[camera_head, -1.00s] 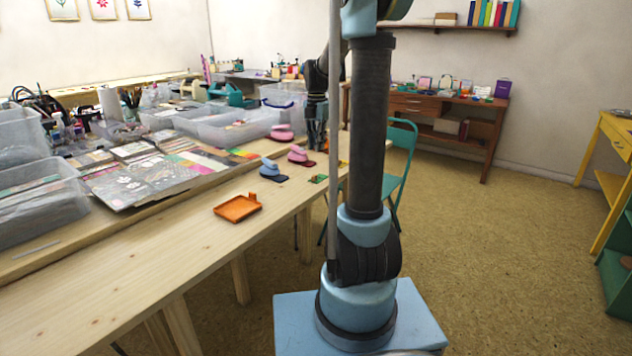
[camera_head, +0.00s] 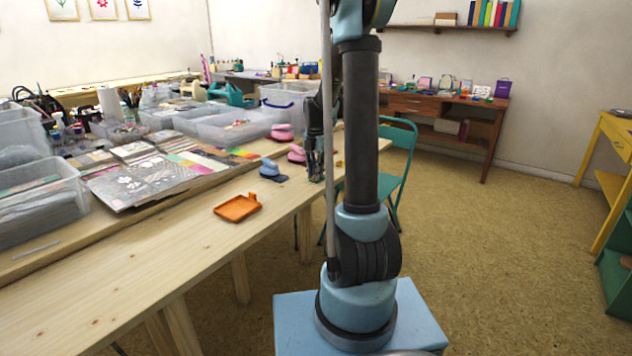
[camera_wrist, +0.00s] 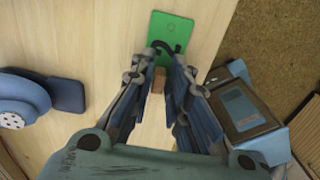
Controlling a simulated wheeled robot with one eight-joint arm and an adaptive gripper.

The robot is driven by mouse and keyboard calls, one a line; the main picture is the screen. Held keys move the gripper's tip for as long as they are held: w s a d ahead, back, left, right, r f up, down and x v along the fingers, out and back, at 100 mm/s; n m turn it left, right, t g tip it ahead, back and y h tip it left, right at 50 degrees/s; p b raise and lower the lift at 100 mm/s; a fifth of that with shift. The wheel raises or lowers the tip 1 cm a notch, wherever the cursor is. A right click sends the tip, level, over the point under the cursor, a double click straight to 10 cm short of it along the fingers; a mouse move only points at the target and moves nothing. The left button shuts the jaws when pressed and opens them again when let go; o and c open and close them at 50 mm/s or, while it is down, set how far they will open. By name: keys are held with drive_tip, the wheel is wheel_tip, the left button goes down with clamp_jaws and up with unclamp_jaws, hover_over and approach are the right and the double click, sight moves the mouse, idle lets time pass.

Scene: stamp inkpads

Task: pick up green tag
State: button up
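The green tag (camera_wrist: 172,28) is a flat green rectangle with a dark curved mark at its lower end. It lies on the light wooden table near its edge, at the top middle of the wrist view. My gripper (camera_wrist: 161,58) points at its lower end, its two fingers apart on either side of that end. I cannot tell whether they touch it. A small brown block shows between the fingers. In the head view my gripper (camera_head: 316,172) is low over the table's right edge and mostly hides the tag.
A blue stamp on a dark pad (camera_head: 272,171) stands left of my gripper, also in the wrist view (camera_wrist: 22,98). Pink stamps (camera_head: 297,154) are behind it. An orange tray (camera_head: 237,207) lies nearer. Clear bins (camera_head: 38,205) line the left.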

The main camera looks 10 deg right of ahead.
drive_tip(key=shift+f, duration=0.5)
drive_tip(key=c, duration=0.4)
drive_tip(key=shift+o, duration=0.2)
